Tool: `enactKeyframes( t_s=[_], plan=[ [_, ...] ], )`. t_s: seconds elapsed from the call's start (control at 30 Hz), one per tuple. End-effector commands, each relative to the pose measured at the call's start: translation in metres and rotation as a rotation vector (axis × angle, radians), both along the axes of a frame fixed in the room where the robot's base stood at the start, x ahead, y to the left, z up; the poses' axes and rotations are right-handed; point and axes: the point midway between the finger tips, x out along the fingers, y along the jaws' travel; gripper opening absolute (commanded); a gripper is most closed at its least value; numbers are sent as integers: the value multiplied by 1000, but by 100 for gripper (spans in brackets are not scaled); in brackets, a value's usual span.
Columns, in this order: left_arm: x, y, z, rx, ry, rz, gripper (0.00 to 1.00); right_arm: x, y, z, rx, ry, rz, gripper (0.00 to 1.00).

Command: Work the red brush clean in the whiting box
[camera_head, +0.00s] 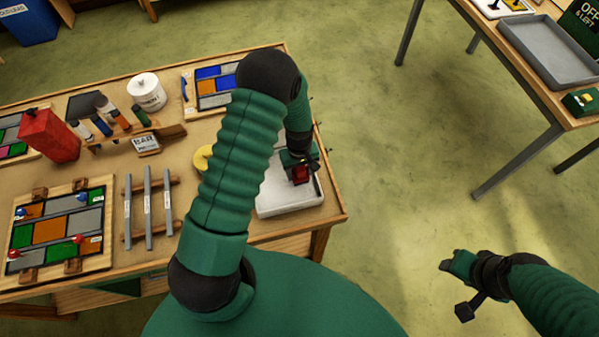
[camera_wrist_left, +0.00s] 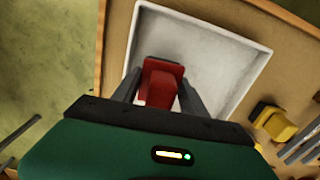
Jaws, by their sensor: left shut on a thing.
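My left gripper (camera_head: 299,168) is shut on the red brush (camera_head: 301,175), over the whiting box (camera_head: 290,207) at the bench's right end. The box is a shallow white tray with a pale floor. In the left wrist view the red brush (camera_wrist_left: 160,82) sits between the two fingers, inside the outline of the whiting box (camera_wrist_left: 225,52). Its lower end is hidden, so I cannot tell whether it touches the box floor. My right gripper (camera_head: 449,264) hangs over the floor at the lower right, away from the bench; its jaws are too small to read.
A yellow thing (camera_head: 203,158) lies left of the box, partly behind my left arm; it also shows in the wrist view (camera_wrist_left: 274,122). Leaded panels (camera_head: 60,230), lead strips (camera_head: 148,205), a red container (camera_head: 50,135) and a white pot (camera_head: 146,92) occupy the bench.

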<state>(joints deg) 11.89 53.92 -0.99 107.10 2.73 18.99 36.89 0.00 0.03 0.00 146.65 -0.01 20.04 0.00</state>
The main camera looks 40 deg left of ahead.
Motion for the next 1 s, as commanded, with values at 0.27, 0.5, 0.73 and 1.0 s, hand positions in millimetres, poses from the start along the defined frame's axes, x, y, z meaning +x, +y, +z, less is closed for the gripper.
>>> enactKeyframes(
  t_s=[0.27, 0.5, 0.73, 1.0],
  plan=[
    [4, 3, 30, 1, -1, -2, 18, 0, 0, 22, 0, 0, 0, 47],
    [7, 5, 50, 1, 1, -5, 18, 0, 0, 37, 0, 0, 0, 47],
    [7, 6, 58, 1, -1, -5, 18, 0, 0, 42, 0, 0, 0, 47],
    [7, 7, 57, 1, 1, -5, 18, 0, 0, 41, 0, 0, 0, 47]
  ],
)
